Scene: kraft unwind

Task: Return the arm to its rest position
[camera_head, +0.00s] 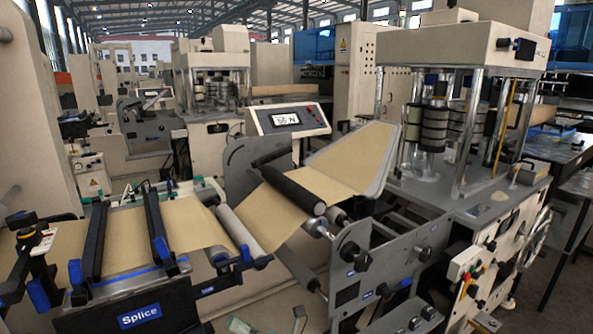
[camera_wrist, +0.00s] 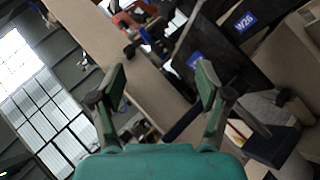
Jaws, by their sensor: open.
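My gripper (camera_wrist: 158,88) shows in the wrist view with its two green-padded fingers spread apart. Nothing is between the fingers, and the gap is empty. The wrist view is strongly tilted, with bright windows on its left side. The fingers appear in front of a beige panel and dark machine parts, with no clear contact. I cannot pick out the gripper with certainty in the head view.
In the head view, a splice table (camera_head: 139,318) stands at the lower left. A brown paper web (camera_head: 180,228) runs over rollers (camera_head: 292,190) toward a press (camera_head: 455,150) at right. A display console (camera_head: 287,119) stands behind. The wrist view shows a "W26" label (camera_wrist: 244,22).

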